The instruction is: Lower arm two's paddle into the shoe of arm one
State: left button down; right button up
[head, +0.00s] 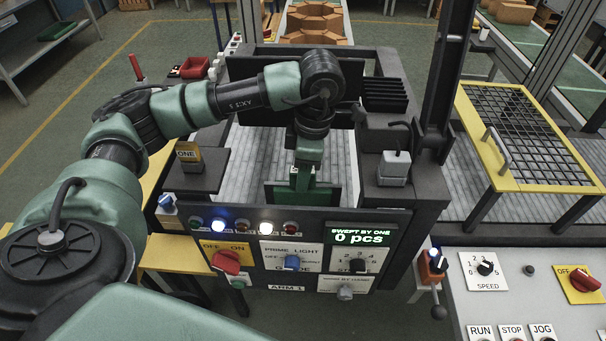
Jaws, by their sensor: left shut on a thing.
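My left gripper (306,172) reaches in from the left and points down into the machine's opening, over the pale slatted bed (345,155). It is shut on the green upright stem of a wide dark green paddle (328,194), which hangs just behind the front panel. The panel hides the paddle's lower edge. A dark block with a tag reading ONE (187,155) stands at the left side of the frame. I cannot make out which part is the shoe, or whether the paddle touches it. My right gripper is not in view.
The front panel (305,228) carries a red switch (227,261), knobs and a display reading 0 pcs (357,237). A grey box with a cable (394,167) sits at right. A dark post (443,80), a yellow-framed mesh guard (530,135) and a control desk (520,310) stand further right.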

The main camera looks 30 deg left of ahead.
pick_arm(q)
jog(key=shift+f+b, duration=1.15)
jog(key=shift+f, duration=0.05)
jog(key=shift+s+d+f+b, duration=0.1)
jog(key=shift+s+f+b, duration=0.1)
jog(key=shift+f+b, duration=0.1)
jog(key=shift+s+d+f+b, duration=0.25)
jog(key=shift+d+f+b, duration=0.1)
jog(key=shift+f+b, duration=0.3)
jog(key=shift+d, duration=0.1)
jog(key=shift+r, duration=0.3)
jog(key=shift+w+a+r+p, duration=0.15)
jog(key=shift+a+r+p, duration=0.15)
jog(key=shift+r+p, duration=0.4)
jog(key=shift+r, duration=0.1)
jog(key=shift+w+a+b, duration=0.1)
jog(key=shift+w+b, duration=0.05)
jog(key=shift+b, duration=0.6)
dwell(1.0)
